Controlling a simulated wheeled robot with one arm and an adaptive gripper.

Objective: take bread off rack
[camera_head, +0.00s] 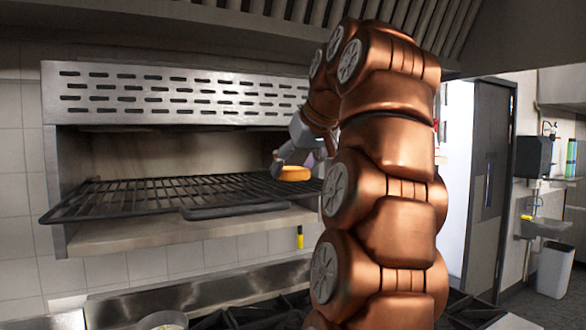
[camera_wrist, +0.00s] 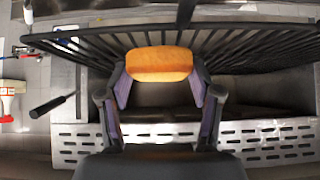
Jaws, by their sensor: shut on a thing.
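The bread (camera_head: 294,173) is a golden-brown piece at the right part of the black wire rack (camera_head: 130,194) in the head view. In the wrist view the bread (camera_wrist: 160,64) lies between the two fingertips, with the rack bars (camera_wrist: 250,50) behind and around it. My gripper (camera_wrist: 160,88) is shut on the bread, a finger at each side. In the head view my gripper (camera_head: 284,165) reaches in from the right, partly hidden by my copper arm. I cannot tell whether the bread touches the bars.
The rack stands in a steel open-front unit with a slotted panel (camera_head: 170,96) above. A steel shelf (camera_head: 150,233) lies below it. A stove with black grates (camera_head: 250,312) is underneath. A dark-handled tool (camera_wrist: 50,106) hangs at left in the wrist view. The rack's left part is empty.

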